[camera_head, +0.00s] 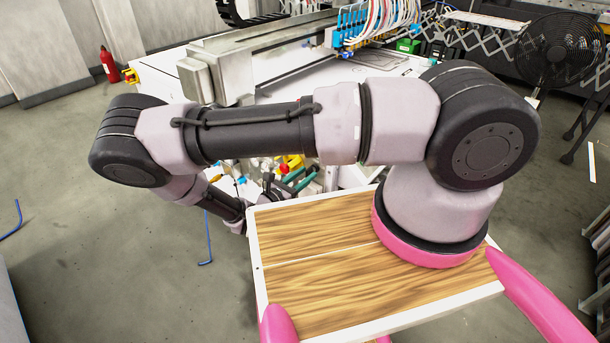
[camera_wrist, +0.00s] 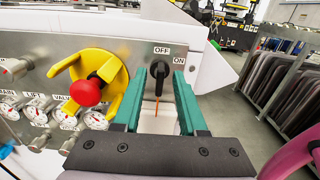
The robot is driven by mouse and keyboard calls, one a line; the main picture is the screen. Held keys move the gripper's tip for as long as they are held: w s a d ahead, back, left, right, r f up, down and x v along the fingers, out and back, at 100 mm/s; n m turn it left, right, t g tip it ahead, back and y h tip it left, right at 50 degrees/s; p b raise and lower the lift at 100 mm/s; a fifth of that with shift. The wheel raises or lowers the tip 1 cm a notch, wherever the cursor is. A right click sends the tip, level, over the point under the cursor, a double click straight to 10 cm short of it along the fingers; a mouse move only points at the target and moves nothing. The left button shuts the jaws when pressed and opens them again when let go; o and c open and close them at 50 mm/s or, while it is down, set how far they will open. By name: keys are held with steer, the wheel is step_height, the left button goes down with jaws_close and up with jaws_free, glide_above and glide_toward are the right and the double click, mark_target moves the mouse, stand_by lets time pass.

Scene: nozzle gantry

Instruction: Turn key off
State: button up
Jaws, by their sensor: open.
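The key switch (camera_wrist: 160,73) is on a grey metal panel below an OFF label and left of an ON label, in the wrist view. A thin orange-red strip hangs below it. My gripper (camera_wrist: 168,74) is open, with its two teal fingers on either side of the key switch. Whether the fingers touch the key cannot be told. In the head view my gripper (camera_head: 291,180) is at the machine's near side, and the key is not discernible there.
A yellow switch guard (camera_wrist: 80,72) with a red knob (camera_wrist: 86,92) is close left of my gripper. Several gauges (camera_wrist: 66,115) and valves line the panel at left. A rack of dark panels (camera_wrist: 285,85) stands at right, beyond open floor.

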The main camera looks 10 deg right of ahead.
steer(key=v, duration=1)
steer(key=shift+a, duration=0.15)
steer(key=shift+s, duration=0.1)
steer(key=w+d+r+m+g+y, duration=0.1)
steer(key=d+r+m+g+y, duration=0.2)
steer(key=r+m, duration=0.5)
steer(key=d+r+m+g+y, duration=0.1)
steer(key=r+m+g+y, duration=0.35)
steer(key=r, duration=0.85)
steer(key=w+d+r+m+g+y, duration=0.1)
steer(key=d+r+m+g+y, duration=0.15)
steer(key=r+m+g, duration=0.55)
steer(key=s+d+r+m+t+y, duration=0.2)
steer(key=s+d+r+m+t, duration=0.1)
steer(key=r, duration=0.5)
steer(key=s+d+r+m+t+y, duration=0.2)
steer(key=s+d+r+m+t, duration=0.1)
steer(key=r+t, duration=0.2)
steer(key=s+d+r+m+t+y, duration=0.2)
steer(key=s+d+r+m+t, duration=0.1)
steer(key=r, duration=0.7)
steer(key=shift+s+r+t+y, duration=0.3)
steer(key=shift+s+r+t, duration=0.05)
steer(key=shift+s+t, duration=0.2)
